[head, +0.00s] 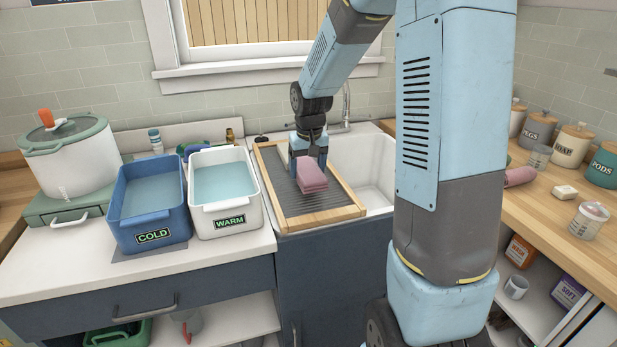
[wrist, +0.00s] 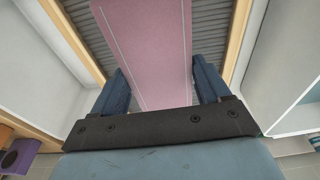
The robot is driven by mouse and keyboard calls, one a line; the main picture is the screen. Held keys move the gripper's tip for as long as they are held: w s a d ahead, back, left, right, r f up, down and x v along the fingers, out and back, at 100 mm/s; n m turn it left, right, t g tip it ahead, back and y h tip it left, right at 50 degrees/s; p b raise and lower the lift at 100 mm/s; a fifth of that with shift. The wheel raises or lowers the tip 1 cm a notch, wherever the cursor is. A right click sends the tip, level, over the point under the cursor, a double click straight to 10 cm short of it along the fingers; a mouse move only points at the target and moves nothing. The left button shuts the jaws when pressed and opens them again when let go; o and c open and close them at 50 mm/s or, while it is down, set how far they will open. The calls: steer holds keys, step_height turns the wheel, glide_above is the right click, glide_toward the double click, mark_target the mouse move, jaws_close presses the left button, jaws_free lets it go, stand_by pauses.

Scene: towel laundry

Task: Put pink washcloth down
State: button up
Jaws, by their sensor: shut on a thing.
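The folded pink washcloth (head: 311,177) is in my gripper (head: 308,156), over the grey ribbed board with a wooden frame (head: 325,217). In the head view the cloth appears at or just above the ribbed surface; I cannot tell whether it touches. In the wrist view the washcloth (wrist: 150,45) extends away between the two blue fingers of my gripper (wrist: 158,85), with the ribbed board (wrist: 215,20) behind it. My gripper is shut on the washcloth.
The white WARM tub (head: 225,190) and blue COLD tub (head: 150,207), both with water, stand left of the board. The white sink basin (head: 372,165) is beside it on the right. Jars, including PEGS (head: 537,129), line the right counter. A window sill (head: 270,72) is behind.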

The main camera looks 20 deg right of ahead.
mark_target(308, 169)
steer(key=shift+w+f, duration=0.2)
steer(key=shift+f, duration=1.6)
steer(key=o, duration=1.1)
steer(key=shift+f, duration=0.1)
